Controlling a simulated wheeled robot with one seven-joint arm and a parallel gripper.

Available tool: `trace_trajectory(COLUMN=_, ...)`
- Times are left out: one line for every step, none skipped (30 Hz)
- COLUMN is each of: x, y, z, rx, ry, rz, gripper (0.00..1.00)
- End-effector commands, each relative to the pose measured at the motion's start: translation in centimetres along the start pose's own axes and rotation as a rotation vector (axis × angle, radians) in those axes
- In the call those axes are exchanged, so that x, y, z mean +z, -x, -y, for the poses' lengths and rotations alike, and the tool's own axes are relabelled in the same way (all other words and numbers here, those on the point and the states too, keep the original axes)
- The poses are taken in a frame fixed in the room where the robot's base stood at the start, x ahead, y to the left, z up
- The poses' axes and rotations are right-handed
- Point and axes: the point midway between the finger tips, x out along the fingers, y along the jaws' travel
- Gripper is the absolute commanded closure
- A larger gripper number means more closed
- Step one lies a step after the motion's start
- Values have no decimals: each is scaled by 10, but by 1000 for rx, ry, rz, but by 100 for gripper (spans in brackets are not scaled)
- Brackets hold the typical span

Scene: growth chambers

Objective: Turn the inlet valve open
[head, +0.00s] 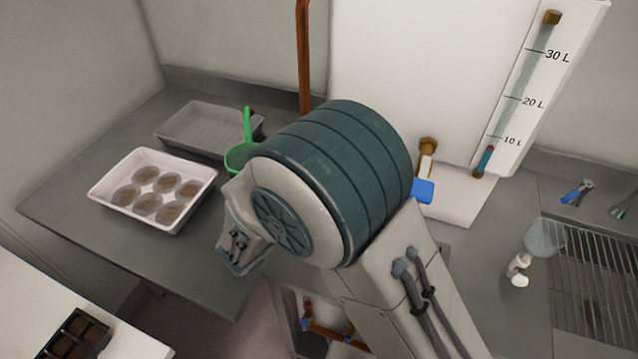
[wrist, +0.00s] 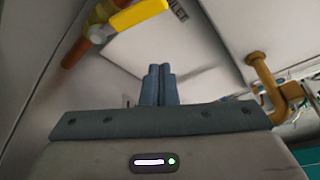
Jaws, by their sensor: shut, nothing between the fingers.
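My gripper (wrist: 158,72) is shut with nothing between its fingers. It points toward a white panel in the wrist view. A yellow lever handle (wrist: 138,17) sits on a copper-coloured pipe (wrist: 76,50) at the upper left of that view, beyond and apart from my fingertips. In the head view my gripper is hidden by my arm. A blue handle (head: 423,190) shows below a brass fitting (head: 428,146) on the white tank (head: 400,70), partly covered by my arm.
A bent brass pipe (wrist: 266,78) stands at the right of the wrist view. In the head view, a pot tray (head: 203,210), a grey tray (head: 185,128) and a green can (head: 238,157) are on the left counter. Small valves (head: 307,322) show below the counter.

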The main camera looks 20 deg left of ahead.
Motion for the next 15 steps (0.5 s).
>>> trace_trajectory(x=-1, y=12, z=-4, rx=4, ry=0, rz=3, gripper=100)
trace_trajectory(x=-1, y=18, z=-5, rx=3, ry=-1, rz=3, gripper=100)
trace_trajectory(x=-1, y=26, z=-5, rx=2, ry=-2, rz=2, gripper=100)
trace_trajectory(x=-2, y=31, z=-6, rx=2, ry=-2, rz=1, gripper=100)
trace_trajectory(x=-2, y=35, z=-6, rx=1, ry=-1, rz=0, gripper=100)
trace_trajectory(x=-2, y=41, z=-6, rx=1, ry=0, rz=0, gripper=100)
trace_trajectory(x=-2, y=44, z=-7, rx=1, ry=0, rz=0, gripper=100)
trace_trajectory(x=-2, y=48, z=-7, rx=0, ry=0, rz=-1, gripper=100)
trace_trajectory(x=-2, y=51, z=-7, rx=-1, ry=0, rz=-2, gripper=100)
trace_trajectory(x=-2, y=53, z=-7, rx=-2, ry=0, rz=-2, gripper=100)
trace_trajectory(x=-2, y=55, z=-7, rx=-1, ry=0, rz=-2, gripper=100)
trace_trajectory(x=-2, y=57, z=-7, rx=-1, ry=0, rz=-2, gripper=100)
trace_trajectory(x=-2, y=58, z=-7, rx=-1, ry=0, rz=-2, gripper=100)
trace_trajectory(x=-2, y=58, z=-7, rx=-1, ry=0, rz=-2, gripper=100)
trace_trajectory(x=-2, y=59, z=-7, rx=-1, ry=1, rz=-2, gripper=100)
